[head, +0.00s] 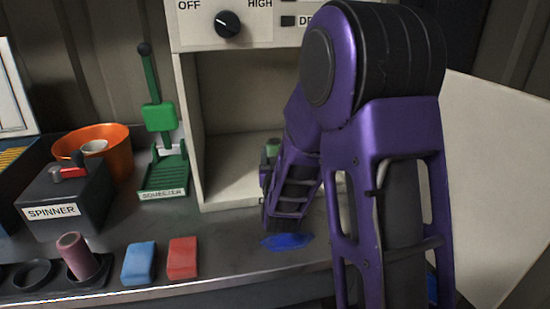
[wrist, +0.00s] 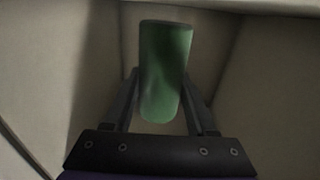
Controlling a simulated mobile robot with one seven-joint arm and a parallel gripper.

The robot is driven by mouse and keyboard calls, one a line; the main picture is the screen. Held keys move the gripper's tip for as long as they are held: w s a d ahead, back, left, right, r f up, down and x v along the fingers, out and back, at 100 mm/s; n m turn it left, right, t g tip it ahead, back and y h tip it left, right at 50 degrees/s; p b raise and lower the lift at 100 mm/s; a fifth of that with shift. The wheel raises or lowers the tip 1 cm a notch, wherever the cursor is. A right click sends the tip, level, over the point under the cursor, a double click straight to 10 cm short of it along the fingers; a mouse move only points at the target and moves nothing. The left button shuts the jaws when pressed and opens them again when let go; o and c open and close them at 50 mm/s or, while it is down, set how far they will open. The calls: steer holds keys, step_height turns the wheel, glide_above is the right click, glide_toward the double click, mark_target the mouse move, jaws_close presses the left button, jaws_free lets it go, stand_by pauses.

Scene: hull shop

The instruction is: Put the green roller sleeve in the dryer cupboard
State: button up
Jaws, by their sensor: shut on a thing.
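The green roller sleeve (wrist: 165,75) is between the two fingers of my gripper (wrist: 165,98) in the wrist view, and the fingers are shut on it. In the head view a small part of the sleeve (head: 272,147) shows at the end of my purple arm, in the opening of the dryer cupboard. The dryer cupboard (head: 222,190) is a pale box with an open front, a dial and a panel above. Pale inner walls surround the sleeve in the wrist view. My arm hides the cupboard's right part and most of my gripper in the head view.
A pale panel (head: 495,180), perhaps the cupboard's open door, stands at the right. Left of the cupboard are a green squeezer (head: 163,175), an orange bucket (head: 112,140) and a spinner (head: 60,205). A mauve sleeve (head: 75,255), blue block (head: 139,262) and red block (head: 183,257) line the front edge.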

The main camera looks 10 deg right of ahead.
steer(key=shift+f, duration=0.4)
steer(key=shift+f+b, duration=0.65)
steer(key=shift+b, duration=0.3)
steer(key=o, duration=1.4)
steer(key=shift+c, duration=0.2)
steer(key=shift+r, duration=0.15)
